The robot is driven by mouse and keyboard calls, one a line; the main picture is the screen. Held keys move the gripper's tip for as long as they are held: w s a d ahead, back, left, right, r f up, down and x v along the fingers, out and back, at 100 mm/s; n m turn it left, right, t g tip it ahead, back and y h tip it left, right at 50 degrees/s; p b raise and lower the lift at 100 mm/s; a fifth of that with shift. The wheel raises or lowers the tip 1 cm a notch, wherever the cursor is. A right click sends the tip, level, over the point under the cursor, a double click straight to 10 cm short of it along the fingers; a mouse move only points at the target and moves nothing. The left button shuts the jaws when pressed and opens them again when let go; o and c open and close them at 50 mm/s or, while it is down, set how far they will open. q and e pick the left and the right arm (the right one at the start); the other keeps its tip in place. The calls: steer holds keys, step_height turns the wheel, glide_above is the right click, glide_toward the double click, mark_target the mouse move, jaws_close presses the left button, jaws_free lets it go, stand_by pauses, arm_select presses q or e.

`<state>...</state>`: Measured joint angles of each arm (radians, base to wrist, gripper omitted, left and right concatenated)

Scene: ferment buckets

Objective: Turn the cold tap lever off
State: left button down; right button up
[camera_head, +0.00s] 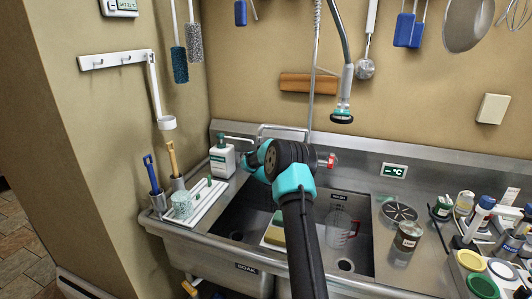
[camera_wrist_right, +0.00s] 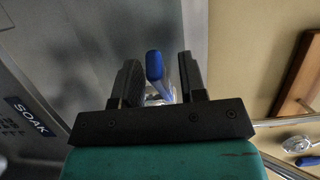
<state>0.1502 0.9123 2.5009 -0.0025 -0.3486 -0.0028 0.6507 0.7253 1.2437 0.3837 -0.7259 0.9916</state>
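The cold tap lever, with a blue grip (camera_wrist_right: 154,66), stands between the two black fingers of my right gripper (camera_wrist_right: 159,70) in the right wrist view. The fingers are apart, with a gap showing on each side of the lever. In the head view my right arm reaches up over the sink to the tap at the back wall. Its wrist hides the blue lever and the fingertips there. The red tap lever (camera_head: 331,161) shows just right of my wrist. The tap's metal pipe (camera_head: 283,127) shows behind it. My left gripper is in neither view.
A white soap bottle (camera_head: 222,160) stands close left of my wrist. The steel sink (camera_head: 228,219) lies below, with a clear jug (camera_head: 340,228) in it. A spray hose (camera_head: 345,85) hangs above. Bottles and jars crowd the right counter.

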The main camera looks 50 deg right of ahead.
steer(key=shift+w+d, duration=0.1)
steer(key=shift+d, duration=0.05)
jaws_close()
stand_by(0.4)
